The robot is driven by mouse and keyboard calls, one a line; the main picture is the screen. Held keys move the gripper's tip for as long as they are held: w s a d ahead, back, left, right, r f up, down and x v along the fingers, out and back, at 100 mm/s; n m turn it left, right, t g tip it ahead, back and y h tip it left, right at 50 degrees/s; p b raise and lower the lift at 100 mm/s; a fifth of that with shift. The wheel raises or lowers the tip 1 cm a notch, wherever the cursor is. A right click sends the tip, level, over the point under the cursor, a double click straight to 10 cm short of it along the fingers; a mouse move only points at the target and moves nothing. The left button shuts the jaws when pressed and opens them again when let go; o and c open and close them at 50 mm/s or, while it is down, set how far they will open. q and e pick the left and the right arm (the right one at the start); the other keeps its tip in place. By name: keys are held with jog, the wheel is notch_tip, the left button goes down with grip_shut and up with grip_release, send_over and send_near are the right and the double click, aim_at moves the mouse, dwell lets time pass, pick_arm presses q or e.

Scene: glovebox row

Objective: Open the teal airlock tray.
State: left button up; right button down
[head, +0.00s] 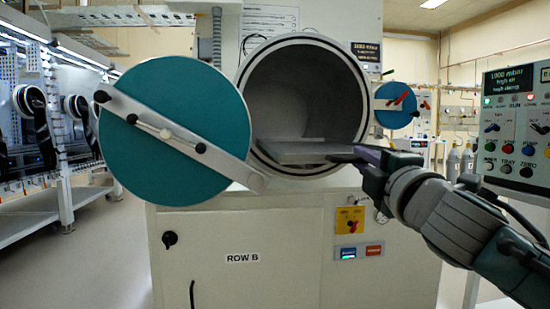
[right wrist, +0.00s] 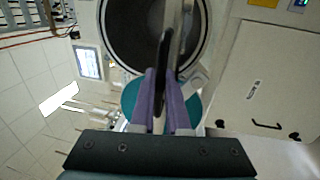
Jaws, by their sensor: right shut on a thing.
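The airlock (head: 340,70) is a round grey opening in a white cabinet. Its round teal door (head: 150,90) is swung open to the left, with a grey bar across it. A flat grey tray (head: 295,148) lies level in the lower part of the opening. My right gripper (head: 345,156) reaches in from the right, at the tray's front right edge. In the right wrist view its purple fingers (right wrist: 168,90) are shut on a thin dark piece at the tray's edge (right wrist: 162,65). The fingers hide part of that edge. My left gripper is not in view.
A control panel (head: 512,128) with buttons stands at the right. A small blue disc with a red handle (head: 395,105) is beside the opening. The cabinet front (head: 240,225) labelled ROW B lies below. Shelving (head: 35,215) stands at the left, with clear floor between.

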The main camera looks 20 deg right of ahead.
jog(key=shift+r, duration=0.1)
jog(key=c, duration=0.9)
grip_release()
jog(key=shift+s, duration=0.1)
jog(key=v, duration=1)
